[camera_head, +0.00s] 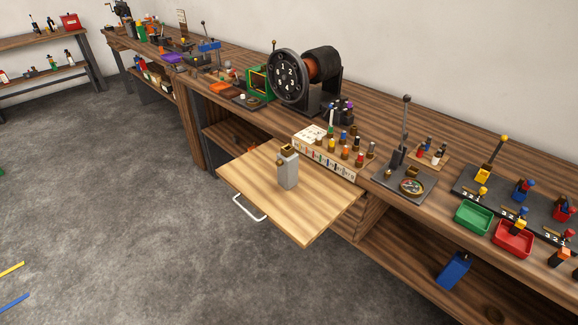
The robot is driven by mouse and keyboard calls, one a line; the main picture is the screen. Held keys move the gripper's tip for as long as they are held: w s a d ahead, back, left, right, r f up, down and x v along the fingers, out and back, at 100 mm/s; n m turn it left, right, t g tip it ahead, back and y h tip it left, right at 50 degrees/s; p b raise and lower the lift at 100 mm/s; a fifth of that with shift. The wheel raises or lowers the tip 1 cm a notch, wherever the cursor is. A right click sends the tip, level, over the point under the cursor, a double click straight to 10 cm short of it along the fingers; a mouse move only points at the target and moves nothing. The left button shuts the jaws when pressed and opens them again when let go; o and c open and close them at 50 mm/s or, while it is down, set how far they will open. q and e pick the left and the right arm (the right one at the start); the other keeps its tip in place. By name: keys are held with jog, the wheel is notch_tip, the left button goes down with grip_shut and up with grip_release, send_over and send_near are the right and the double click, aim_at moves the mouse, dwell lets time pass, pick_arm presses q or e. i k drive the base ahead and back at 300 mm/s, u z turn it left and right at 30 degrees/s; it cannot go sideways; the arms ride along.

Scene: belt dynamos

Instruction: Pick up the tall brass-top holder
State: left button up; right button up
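A tall grey holder (288,172) with a brass-coloured top stands upright on a pulled-out light wooden board (316,219), near its middle. A small brownish part shows on the left side of the holder, near its top. Nothing touches the holder from outside. Neither of my grippers is in the head view.
A workbench (379,148) runs along the wall behind the board. A white box with coloured pegs (325,155) stands just behind the holder. A numbered black wheel (287,77), a lever (403,127), a green tray (474,217) and a red tray (513,237) are nearby. The floor in front is open.

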aim_at(287, 175)
jog(key=k, duration=1.3)
jog(key=z, duration=0.5)
jog(key=i, duration=0.75)
jog(key=z, duration=0.45)
